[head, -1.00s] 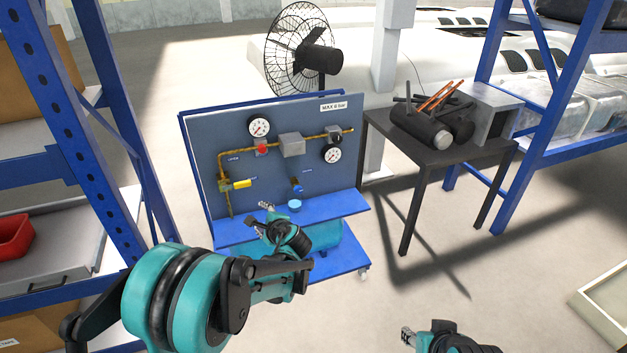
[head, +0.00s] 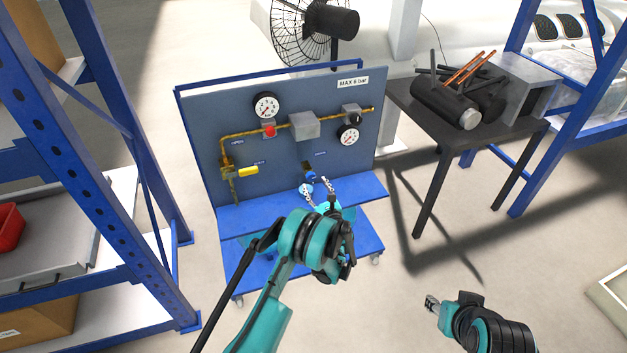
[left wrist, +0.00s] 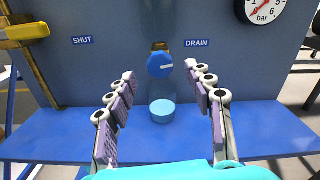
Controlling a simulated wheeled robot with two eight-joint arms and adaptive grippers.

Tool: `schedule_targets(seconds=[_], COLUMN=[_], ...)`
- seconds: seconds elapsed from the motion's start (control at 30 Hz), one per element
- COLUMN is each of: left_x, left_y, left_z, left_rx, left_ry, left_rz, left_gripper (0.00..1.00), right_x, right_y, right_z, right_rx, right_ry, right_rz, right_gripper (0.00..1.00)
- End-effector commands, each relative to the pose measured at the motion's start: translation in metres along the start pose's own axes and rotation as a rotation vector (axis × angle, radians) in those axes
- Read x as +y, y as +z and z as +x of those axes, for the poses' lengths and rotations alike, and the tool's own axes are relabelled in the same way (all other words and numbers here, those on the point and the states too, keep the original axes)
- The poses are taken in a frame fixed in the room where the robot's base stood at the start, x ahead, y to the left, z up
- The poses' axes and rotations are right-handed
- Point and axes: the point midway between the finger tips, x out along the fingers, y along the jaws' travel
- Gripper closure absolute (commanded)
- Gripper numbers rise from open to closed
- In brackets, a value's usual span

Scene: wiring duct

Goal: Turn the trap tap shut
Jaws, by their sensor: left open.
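The trap tap, a blue knob with a white line across its face, shows in the left wrist view (left wrist: 160,65) under a brass fitting, left of the DRAIN label. In the head view the tap (head: 311,177) is low on the grey panel. My left gripper (head: 318,190) is open in front of the panel; in the left wrist view its fingers (left wrist: 165,86) are spread on either side below the tap, apart from it. A light blue cup (left wrist: 162,111) stands on the shelf below the tap. My right gripper (head: 432,303) is over the floor, its opening unclear.
A yellow-handled valve (head: 247,170) is left on the panel, with brass pipe and two gauges (head: 265,105) above. The blue shelf (head: 360,190) juts out below. A dark table (head: 430,120) stands right and a blue rack (head: 120,150) left.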

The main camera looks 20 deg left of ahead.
Motion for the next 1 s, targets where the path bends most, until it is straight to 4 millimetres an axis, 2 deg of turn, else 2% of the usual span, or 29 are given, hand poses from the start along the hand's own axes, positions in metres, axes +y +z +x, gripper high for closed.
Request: schedule_targets(seconds=[0.1, 0.23, 0.6, 0.8, 1.0], left_x=[0.001, 0.001, 0.0, 0.0, 0.0], left_y=[-0.002, -0.002, 0.0, 0.0, 0.0], left_z=[0.021, 0.035, 0.042, 0.042, 0.042], left_rx=[0.0, 0.001, 0.001, 0.001, 0.001], left_ry=[0.002, 0.001, 0.0, 0.0, 0.001], left_rz=[-0.001, -0.002, -0.003, -0.003, -0.007], left_gripper=[0.47, 0.47, 0.47, 0.97, 0.97], right_x=[0.0, 0.0, 0.0, 0.0, 0.0], right_y=[0.005, 0.007, 0.007, 0.007, 0.007], right_z=[0.007, 0.01, 0.011, 0.011, 0.011], right_rx=[0.0, 0.0, 0.0, 0.0, 0.0], right_ry=[0.0, 0.0, 0.0, 0.0, 0.0], right_rz=[0.0, 0.0, 0.0, 0.0, 0.0], right_gripper=[0.6, 0.6, 0.6, 0.6, 0.6])
